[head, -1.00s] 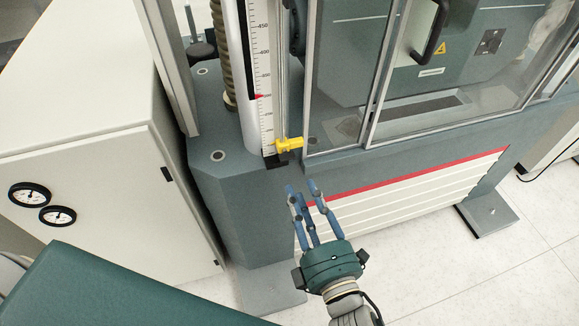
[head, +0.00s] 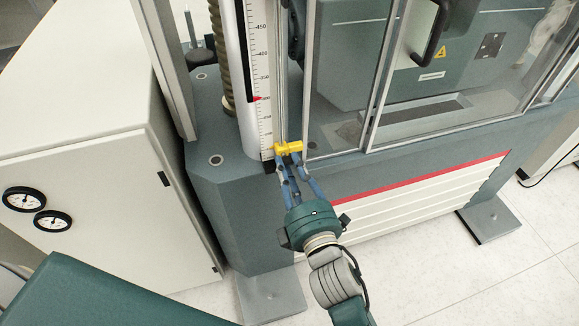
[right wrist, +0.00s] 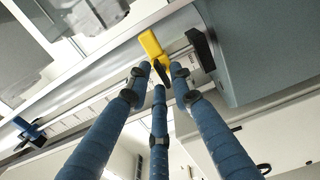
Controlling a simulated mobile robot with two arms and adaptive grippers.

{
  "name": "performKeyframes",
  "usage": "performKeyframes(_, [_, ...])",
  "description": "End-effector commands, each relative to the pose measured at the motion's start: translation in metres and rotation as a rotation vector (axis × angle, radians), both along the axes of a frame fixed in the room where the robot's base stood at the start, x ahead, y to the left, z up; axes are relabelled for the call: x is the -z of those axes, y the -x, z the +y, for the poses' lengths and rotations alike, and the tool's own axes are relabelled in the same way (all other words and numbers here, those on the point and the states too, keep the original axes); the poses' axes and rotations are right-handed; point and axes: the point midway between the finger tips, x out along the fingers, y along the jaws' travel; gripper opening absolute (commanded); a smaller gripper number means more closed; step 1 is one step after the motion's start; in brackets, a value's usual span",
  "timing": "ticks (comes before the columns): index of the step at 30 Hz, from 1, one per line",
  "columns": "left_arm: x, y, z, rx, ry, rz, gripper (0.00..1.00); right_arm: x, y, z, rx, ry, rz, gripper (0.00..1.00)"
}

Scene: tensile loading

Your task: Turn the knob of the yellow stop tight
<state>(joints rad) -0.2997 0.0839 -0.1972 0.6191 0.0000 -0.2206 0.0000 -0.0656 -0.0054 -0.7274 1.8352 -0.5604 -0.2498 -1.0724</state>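The yellow stop (head: 288,147) sits low on the scale rail of the testing machine. In the right wrist view the yellow stop (right wrist: 152,46) shows just beyond the fingertips, and its knob end lies between them, partly hidden. My right gripper (head: 289,164) has its three blue fingers reaching up to the stop from the front. In the right wrist view the fingertips of my right gripper (right wrist: 159,82) are spread around the knob end with gaps between them. I cannot tell whether any fingertip touches it. My left gripper is not in view.
The white scale (head: 262,100) with a red pointer stands upright behind the stop. Glass guard doors (head: 345,80) are close on the right. A white cabinet (head: 90,130) with two gauges stands on the left.

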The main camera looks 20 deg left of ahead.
Motion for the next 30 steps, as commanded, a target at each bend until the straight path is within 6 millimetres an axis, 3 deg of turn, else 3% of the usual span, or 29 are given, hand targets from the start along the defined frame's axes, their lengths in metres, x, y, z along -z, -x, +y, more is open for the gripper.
performKeyframes(3, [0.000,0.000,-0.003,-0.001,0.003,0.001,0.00,0.000,0.000,0.000,0.000,0.000,0.000,0.00])
performKeyframes(17, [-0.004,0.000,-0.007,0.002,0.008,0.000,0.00,-0.001,0.000,0.000,0.000,-0.053,0.037,0.00])
performKeyframes(30, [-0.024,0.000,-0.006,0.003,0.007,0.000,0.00,-0.002,-0.001,-0.001,0.001,-0.343,0.233,0.00])
